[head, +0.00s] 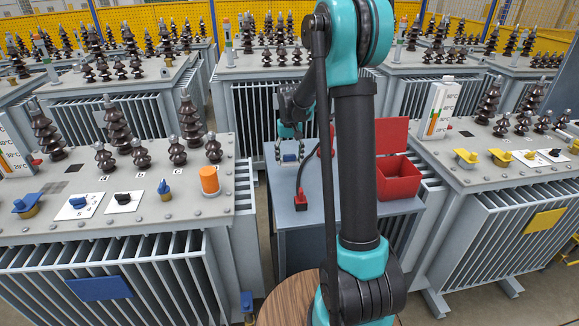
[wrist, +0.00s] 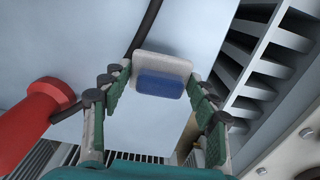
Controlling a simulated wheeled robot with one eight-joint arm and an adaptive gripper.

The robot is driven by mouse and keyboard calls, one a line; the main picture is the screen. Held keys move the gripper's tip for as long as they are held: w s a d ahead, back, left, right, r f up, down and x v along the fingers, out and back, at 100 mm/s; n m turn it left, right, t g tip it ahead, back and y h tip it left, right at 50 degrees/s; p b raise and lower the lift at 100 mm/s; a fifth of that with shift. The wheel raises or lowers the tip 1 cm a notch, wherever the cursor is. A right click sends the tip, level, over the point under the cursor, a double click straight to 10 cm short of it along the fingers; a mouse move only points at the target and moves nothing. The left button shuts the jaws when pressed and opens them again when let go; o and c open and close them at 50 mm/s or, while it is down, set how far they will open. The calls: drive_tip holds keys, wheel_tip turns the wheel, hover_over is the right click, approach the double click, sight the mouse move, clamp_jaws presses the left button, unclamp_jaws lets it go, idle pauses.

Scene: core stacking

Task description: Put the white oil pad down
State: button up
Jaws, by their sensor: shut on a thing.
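The white oil pad (wrist: 163,64) shows in the wrist view between my fingertips, with a blue block-like part (wrist: 160,86) on its near side. My gripper (wrist: 158,76) is shut on it, one finger at each side. Behind the pad is the pale grey-blue table top (wrist: 225,25); I cannot tell whether the pad touches it. In the head view the pad shows small, with its blue part (head: 290,158), over the far part of the table (head: 300,220). My gripper (head: 290,146) is there too, partly hidden and small.
A red open box (head: 398,182) stands on the table's right side. A red-ended tool with a dark cable (head: 301,200) is on the left side. Grey transformers (head: 120,220) stand left and right, close to the table.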

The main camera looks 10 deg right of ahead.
sight(290, 161)
drive_tip(key=shift+f, duration=1.9)
drive_tip(key=shift+f, duration=0.1)
drive_tip(key=o, duration=1.3)
wheel_tip(290, 161, up, 12)
drive_tip(key=shift+f, duration=0.1)
drive_tip(key=shift+s, duration=0.25)
drive_tip(key=s+d+f+t, duration=0.1)
drive_tip(key=s+f, duration=0.2)
drive_tip(key=s, duration=0.7)
drive_tip(key=s+d+f+t, duration=0.1)
drive_tip(key=s+f, duration=0.2)
drive_tip(key=s, duration=0.7)
drive_tip(key=s+d+f+t, duration=0.2)
drive_tip(key=s+f, duration=0.2)
drive_tip(key=s, duration=0.6)
drive_tip(key=shift+f, duration=0.1)
